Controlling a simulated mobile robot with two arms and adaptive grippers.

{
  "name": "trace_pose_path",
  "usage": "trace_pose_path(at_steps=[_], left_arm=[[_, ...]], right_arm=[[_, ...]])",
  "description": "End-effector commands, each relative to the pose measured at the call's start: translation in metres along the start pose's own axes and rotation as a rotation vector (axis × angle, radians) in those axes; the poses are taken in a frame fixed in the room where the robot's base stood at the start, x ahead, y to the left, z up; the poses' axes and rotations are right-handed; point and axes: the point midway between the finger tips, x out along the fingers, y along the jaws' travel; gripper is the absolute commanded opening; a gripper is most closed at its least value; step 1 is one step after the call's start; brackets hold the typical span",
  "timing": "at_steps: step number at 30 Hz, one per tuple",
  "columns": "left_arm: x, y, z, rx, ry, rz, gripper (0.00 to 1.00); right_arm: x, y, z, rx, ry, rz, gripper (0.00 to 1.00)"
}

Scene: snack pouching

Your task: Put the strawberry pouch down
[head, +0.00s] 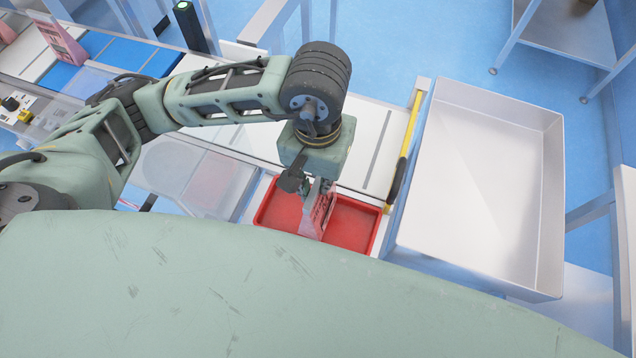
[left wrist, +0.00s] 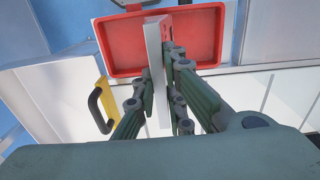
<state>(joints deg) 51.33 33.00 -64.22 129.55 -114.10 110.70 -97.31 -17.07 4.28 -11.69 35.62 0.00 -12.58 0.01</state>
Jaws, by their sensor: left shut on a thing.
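My left gripper (head: 318,188) points down and is shut on the strawberry pouch (head: 316,216), a thin pouch with pink-red print. The pouch hangs upright over the red tray (head: 352,226), near its middle. In the left wrist view the pouch (left wrist: 154,72) is edge-on between the fingers (left wrist: 160,92), with the red tray (left wrist: 121,46) beyond it. I cannot tell whether the pouch's lower edge touches the tray floor. My right gripper is not in view.
A large empty white bin (head: 480,185) stands right of the red tray. A yellow bar with a black handle (head: 398,180) lies between them. A pink pouch (head: 60,40) stands on the blue and white line at the far left. My green body covers the foreground.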

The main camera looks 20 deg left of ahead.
Motion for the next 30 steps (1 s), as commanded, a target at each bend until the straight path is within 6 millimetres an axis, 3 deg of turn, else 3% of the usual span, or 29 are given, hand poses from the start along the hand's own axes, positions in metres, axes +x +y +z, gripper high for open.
trace_pose_path(at_steps=[3,10,23,24,30], left_arm=[[0.007,-0.002,-0.001,-0.001,-0.003,0.001,0.0],[0.038,-0.002,-0.001,-0.002,-0.003,0.001,0.0],[0.045,-0.001,-0.002,0.0,0.002,0.001,0.0],[0.044,-0.001,-0.001,0.0,0.001,0.001,0.12],[0.044,-0.001,-0.001,0.0,0.001,0.001,0.29]], right_arm=[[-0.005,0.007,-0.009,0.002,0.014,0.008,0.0],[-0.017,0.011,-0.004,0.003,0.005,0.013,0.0],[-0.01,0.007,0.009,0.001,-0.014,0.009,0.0],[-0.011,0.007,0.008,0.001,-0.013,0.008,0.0],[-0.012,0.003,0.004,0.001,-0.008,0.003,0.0]])
